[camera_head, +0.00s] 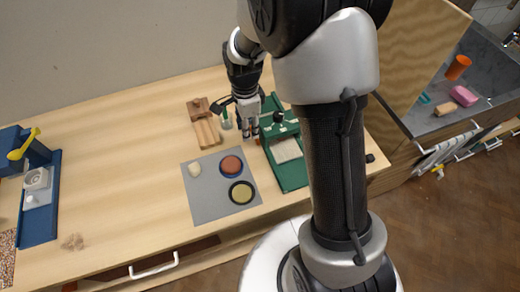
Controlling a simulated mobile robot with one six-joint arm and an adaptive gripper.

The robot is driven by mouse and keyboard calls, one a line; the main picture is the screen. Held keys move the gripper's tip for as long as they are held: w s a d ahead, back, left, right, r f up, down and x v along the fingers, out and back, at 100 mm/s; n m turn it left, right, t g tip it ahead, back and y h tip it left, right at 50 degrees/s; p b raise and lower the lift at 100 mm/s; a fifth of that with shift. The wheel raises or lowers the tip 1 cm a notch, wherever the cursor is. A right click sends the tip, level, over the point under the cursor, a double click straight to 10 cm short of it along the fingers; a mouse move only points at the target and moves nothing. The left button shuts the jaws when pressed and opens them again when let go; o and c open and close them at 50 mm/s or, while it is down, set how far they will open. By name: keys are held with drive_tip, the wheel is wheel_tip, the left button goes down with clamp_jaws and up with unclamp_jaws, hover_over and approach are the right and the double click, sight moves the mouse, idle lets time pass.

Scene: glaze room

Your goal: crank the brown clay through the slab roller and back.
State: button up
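The green slab roller (291,176) stands on the wooden table, with a pale grey sheet or bed (286,150) in its middle. A black knob (278,116) shows near its far end; I cannot tell if it is the crank's grip. My arm hides the roller's right side. A round reddish-brown piece (231,165), which looks like the brown clay, lies in a dark blue dish on the grey mat (208,206). My gripper (249,133) points down at the roller's left edge, beyond the clay. Its fingers are too small to tell open from shut.
A yellowish disc in a black dish (241,192) and a cream lump (195,170) are on the mat. A wooden block stand (206,132) is behind it. A blue device (40,205) stands far left. The table between is mostly clear. A grey sink counter (470,85) is right.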

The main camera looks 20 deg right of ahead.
drive_tip(key=shift+w, duration=0.65)
drive_tip(key=shift+w+f, duration=0.3)
drive_tip(key=shift+w, duration=0.4)
drive_tip(key=shift+w+f, duration=0.25)
drive_tip(key=shift+w, duration=0.4)
drive_tip(key=shift+f, duration=0.1)
drive_tip(key=shift+s, duration=1.1)
